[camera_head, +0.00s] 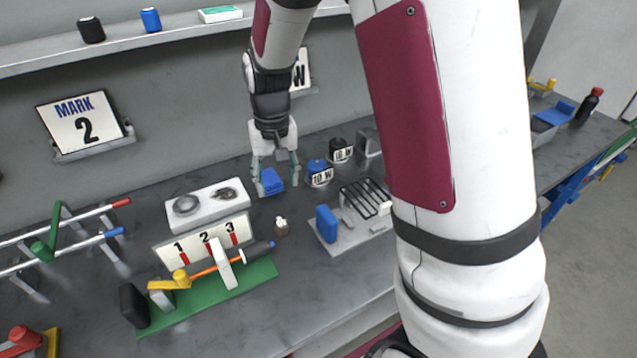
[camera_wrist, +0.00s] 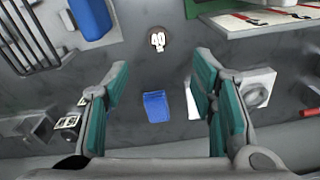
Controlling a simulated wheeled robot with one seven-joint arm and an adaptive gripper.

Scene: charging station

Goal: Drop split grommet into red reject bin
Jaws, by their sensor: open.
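My gripper (camera_head: 276,176) points down at the back of the grey bench, with its teal fingers spread. In the wrist view my gripper (camera_wrist: 160,78) is open and empty. A small blue block (camera_head: 270,182) lies on the bench below and between the fingers; it also shows in the wrist view (camera_wrist: 157,107). I see no red bin that I can identify.
A white block with two round recesses (camera_head: 207,204) is left of my gripper. A numbered 1-2-3 stand (camera_head: 204,243) is on a green base. Rails (camera_head: 72,253) are far left.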

